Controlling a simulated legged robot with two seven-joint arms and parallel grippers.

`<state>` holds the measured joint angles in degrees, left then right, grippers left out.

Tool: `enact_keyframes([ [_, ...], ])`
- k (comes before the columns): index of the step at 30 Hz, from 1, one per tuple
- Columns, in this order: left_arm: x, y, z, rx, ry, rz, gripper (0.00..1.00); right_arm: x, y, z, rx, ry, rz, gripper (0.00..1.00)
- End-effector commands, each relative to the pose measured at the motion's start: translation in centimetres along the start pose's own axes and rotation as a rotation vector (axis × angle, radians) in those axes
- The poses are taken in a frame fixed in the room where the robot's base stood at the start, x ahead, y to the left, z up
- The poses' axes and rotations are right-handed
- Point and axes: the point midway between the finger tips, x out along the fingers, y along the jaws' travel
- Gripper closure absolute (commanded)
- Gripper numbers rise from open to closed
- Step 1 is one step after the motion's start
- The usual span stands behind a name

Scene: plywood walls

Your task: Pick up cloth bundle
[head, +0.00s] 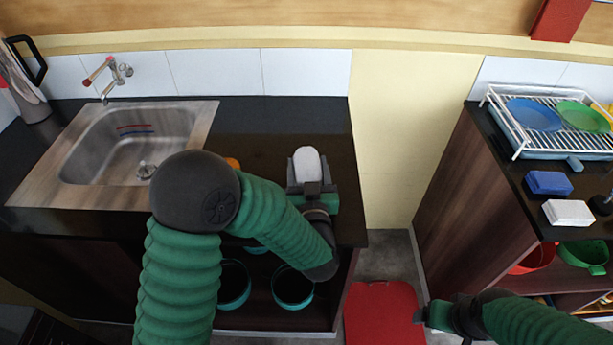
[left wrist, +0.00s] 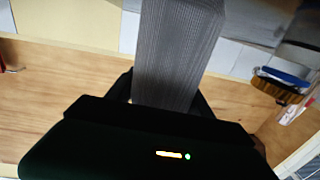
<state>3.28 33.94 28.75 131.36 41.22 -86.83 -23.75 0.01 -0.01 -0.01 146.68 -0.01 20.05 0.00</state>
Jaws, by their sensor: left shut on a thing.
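The cloth bundle (head: 306,163) looks pale and rounded in the head view, above the right part of the dark sink counter. In the left wrist view it is a grey, finely ribbed block (left wrist: 178,55) rising between the fingers. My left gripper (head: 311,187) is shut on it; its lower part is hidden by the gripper. I cannot tell whether the bundle touches the counter. My right gripper (head: 432,315) is low at the right of centre, over the floor, and its jaws are too unclear to read.
A steel sink (head: 130,145) is set in the counter (head: 250,125) at left. An orange thing (head: 233,163) is partly hidden behind my left arm. A dish rack (head: 550,145) with plates, a blue block (head: 548,183) and a white block (head: 567,212) stand right. A red stool (head: 383,315) is below.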

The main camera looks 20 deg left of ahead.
Motion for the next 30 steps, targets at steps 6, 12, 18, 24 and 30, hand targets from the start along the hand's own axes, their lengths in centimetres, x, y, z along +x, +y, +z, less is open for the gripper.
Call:
enact_keyframes([
  [6, 0.0, 0.5, 0.0, 0.003, 0.001, 0.0, 0.84, 0.0, 0.0, 0.0, 0.0, 0.0, 0.0, 0.21],
  [12, -0.2, 0.7, -0.8, 0.005, 0.002, 0.001, 0.84, -0.6, 0.0, -0.1, 0.0, 0.0, 0.0, 0.21],
  [18, -0.1, 0.4, -4.0, 0.003, 0.003, 0.001, 0.84, -3.2, 0.0, -0.8, 0.0, 0.0, 0.0, 0.21],
  [24, -3.7, 0.0, -4.0, 0.003, 0.001, 0.004, 0.84, -3.0, 0.0, -0.7, 0.0, -0.001, 0.0, 0.21],
  [30, -8.3, -0.1, -4.4, 0.005, 0.001, 0.006, 0.84, -3.2, 0.0, -0.8, 0.0, 0.0, 0.0, 0.21],
])
